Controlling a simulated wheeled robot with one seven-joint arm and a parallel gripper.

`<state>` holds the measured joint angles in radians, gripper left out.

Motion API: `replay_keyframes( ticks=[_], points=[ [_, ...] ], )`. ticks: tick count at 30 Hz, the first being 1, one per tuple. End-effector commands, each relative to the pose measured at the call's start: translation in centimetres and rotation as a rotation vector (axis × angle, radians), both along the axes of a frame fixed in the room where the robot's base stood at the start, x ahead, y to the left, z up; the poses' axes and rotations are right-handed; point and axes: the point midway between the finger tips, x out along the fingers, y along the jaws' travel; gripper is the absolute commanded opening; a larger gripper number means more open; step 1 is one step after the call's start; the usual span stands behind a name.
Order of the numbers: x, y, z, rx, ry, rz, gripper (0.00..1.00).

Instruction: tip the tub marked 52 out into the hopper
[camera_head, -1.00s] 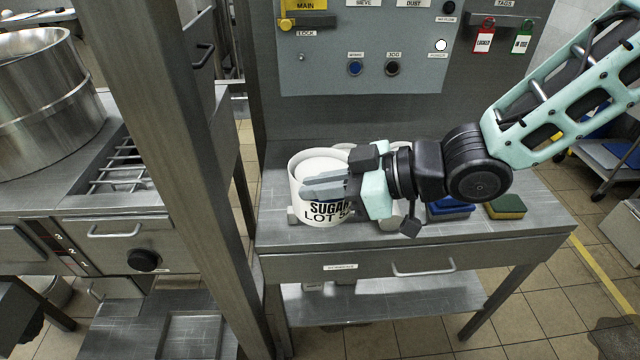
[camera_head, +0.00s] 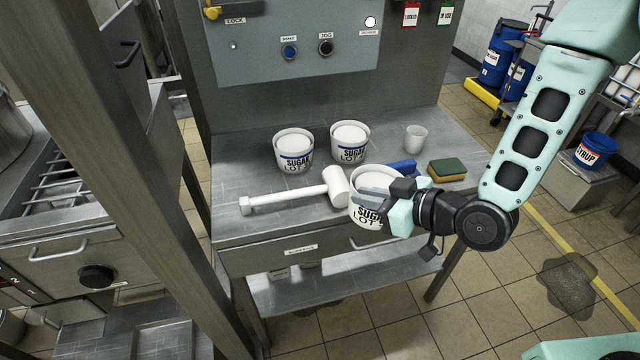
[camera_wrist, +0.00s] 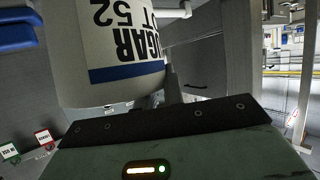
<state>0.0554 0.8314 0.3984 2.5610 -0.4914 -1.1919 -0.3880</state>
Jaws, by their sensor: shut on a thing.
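The tub marked 52 (camera_head: 368,215) is white with a blue band and the words SUGAR LOT; it holds white contents and looks upright. Its 52 reads clearly, upside down, in the wrist view (camera_wrist: 118,35). My gripper (camera_head: 378,194) is shut on this tub at its side and holds it over the front edge of the steel bench (camera_head: 235,185). The fingers hide part of the tub's label in the head view. I cannot make out the hopper for certain in these frames.
Two similar sugar tubs (camera_head: 294,152) (camera_head: 349,143) stand at the back of the bench. A white mallet (camera_head: 290,198) lies left of the held tub. A small cup (camera_head: 416,138) and a sponge (camera_head: 446,169) are on the right. A steel post (camera_head: 195,190) rises at the left.

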Motion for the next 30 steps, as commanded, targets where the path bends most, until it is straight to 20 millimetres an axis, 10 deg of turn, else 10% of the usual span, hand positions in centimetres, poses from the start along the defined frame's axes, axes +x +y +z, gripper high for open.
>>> replay_keyframes(
  ticks=[12,24,30],
  points=[
    [5.8,-15.7,-10.5,0.001,-0.001,-0.599,0.0],
    [8.6,-23.3,-15.5,0.003,-0.004,-0.894,0.0],
    [8.6,-23.1,-15.6,-0.001,-0.003,-0.887,0.0]
  ],
)
